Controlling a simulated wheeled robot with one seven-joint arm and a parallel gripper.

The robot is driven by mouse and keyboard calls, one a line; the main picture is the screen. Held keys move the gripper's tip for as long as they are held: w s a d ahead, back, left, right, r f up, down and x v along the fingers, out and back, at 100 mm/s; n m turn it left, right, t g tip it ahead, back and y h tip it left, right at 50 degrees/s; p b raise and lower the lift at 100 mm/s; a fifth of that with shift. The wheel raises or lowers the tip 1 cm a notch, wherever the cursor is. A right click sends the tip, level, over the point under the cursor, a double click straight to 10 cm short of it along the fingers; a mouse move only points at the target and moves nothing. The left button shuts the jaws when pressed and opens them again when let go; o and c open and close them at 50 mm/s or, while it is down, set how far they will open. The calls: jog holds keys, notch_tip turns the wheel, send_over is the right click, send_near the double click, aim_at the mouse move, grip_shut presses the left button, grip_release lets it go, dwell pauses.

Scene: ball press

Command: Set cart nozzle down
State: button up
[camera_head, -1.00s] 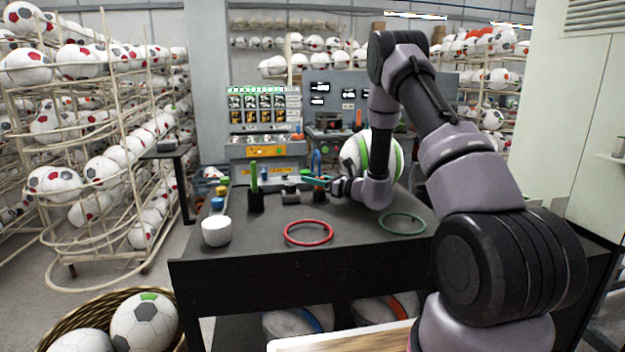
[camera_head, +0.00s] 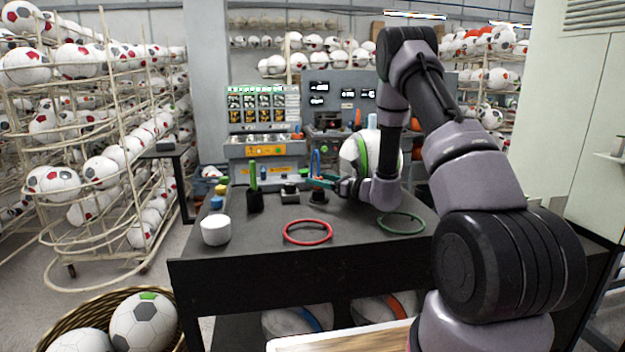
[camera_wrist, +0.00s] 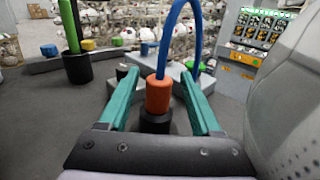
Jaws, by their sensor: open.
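The cart nozzle, an orange cylinder with a blue hose (camera_wrist: 158,95), stands upright in a black round holder (camera_wrist: 155,123) in the wrist view. In the head view its blue hose (camera_head: 314,160) arches above the back of the black cart top. My gripper (camera_wrist: 160,73) is open, with one teal finger on each side of the orange part and a visible gap to both. In the head view my gripper (camera_head: 322,182) is beside the holder, and the orange part is largely hidden by the fingers.
A green stick (camera_wrist: 70,30) stands in another black holder to the left. A white ball (camera_wrist: 290,95) is close on the right. A red ring (camera_head: 308,232), a green ring (camera_head: 401,223) and a white cup (camera_head: 215,230) lie nearer the front of the cart.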

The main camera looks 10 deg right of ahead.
jog(key=v, duration=0.8)
jog(key=shift+s+d, duration=0.2)
jog(key=shift+s, duration=0.1)
jog(key=s+a+r+n+g, duration=0.5)
jog(key=s+r+n+g, duration=0.15)
jog(key=s+r, duration=0.2)
jog(key=s+a+r+n+g, duration=0.5)
jog(key=s+r+n, duration=0.3)
jog(key=s, duration=0.2)
jog(key=s+d+r+n+t+h, duration=0.3)
jog(key=s+d+r+n+h, duration=0.1)
jog(key=s, duration=0.3)
jog(key=s+d+r+n+t+h, duration=0.3)
jog(key=s+d+r+n+h, duration=0.1)
jog(key=s+d+h, duration=0.1)
jog(key=shift+s+d+r+h, duration=0.3)
jog(key=shift+s+r+h, duration=0.1)
jog(key=shift+s+h, duration=0.55)
